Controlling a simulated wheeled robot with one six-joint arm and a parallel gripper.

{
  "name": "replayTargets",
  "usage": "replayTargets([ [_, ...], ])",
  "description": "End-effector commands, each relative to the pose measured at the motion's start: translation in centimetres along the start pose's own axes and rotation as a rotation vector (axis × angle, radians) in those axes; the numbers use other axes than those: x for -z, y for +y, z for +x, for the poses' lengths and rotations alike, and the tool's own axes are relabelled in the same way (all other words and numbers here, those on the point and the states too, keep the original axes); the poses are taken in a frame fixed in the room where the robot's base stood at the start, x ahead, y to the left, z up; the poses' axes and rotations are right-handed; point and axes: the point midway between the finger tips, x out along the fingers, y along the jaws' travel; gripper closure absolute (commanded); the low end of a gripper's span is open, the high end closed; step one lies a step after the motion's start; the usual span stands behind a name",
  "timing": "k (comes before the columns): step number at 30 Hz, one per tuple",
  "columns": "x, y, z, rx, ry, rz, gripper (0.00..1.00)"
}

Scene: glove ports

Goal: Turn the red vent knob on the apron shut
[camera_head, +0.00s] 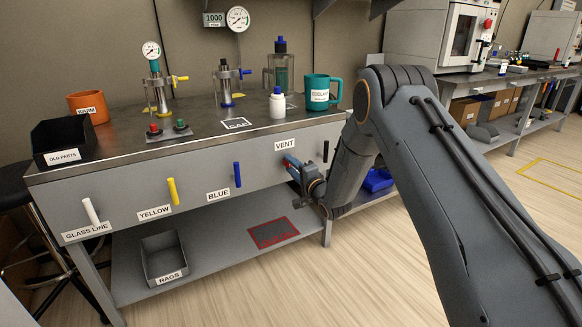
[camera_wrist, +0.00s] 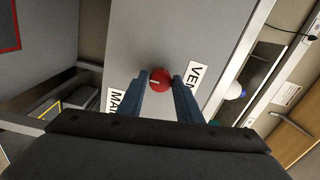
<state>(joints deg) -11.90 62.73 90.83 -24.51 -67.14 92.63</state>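The red vent knob (camera_wrist: 160,80) is a small round knob on the grey apron, with a short white mark that lies roughly across the wrist picture on its left half. My gripper (camera_wrist: 160,86) faces the apron with one blue finger on each side of the knob. The fingers stand apart, with the knob filling most of the gap; whether they touch it I cannot tell. In the camera_head view my gripper (camera_head: 289,162) is at the apron just below the VENT label (camera_head: 285,144), and the knob is mostly hidden there.
A black handle (camera_head: 326,151) sits right of the knob on the apron. Blue (camera_head: 238,174), yellow (camera_head: 173,191) and white (camera_head: 90,211) handles are to the left. A teal mug (camera_head: 320,92) and a white bottle (camera_head: 277,103) stand on the bench above.

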Motion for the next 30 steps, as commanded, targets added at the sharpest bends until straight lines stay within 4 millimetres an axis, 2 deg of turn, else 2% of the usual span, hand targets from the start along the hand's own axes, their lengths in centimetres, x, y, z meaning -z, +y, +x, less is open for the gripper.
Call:
replayTargets([
  [1,0.0,0.0,0.0,-0.001,0.000,0.000,0.59],
  [2,0.0,0.0,0.0,-0.001,0.000,0.000,0.54],
  [13,-0.1,0.0,-0.4,-0.001,-0.002,-0.001,0.54],
  [24,0.0,-0.1,-6.0,-0.002,0.000,0.000,0.54],
  [30,0.0,0.0,-7.7,0.000,0.000,-0.001,0.54],
])
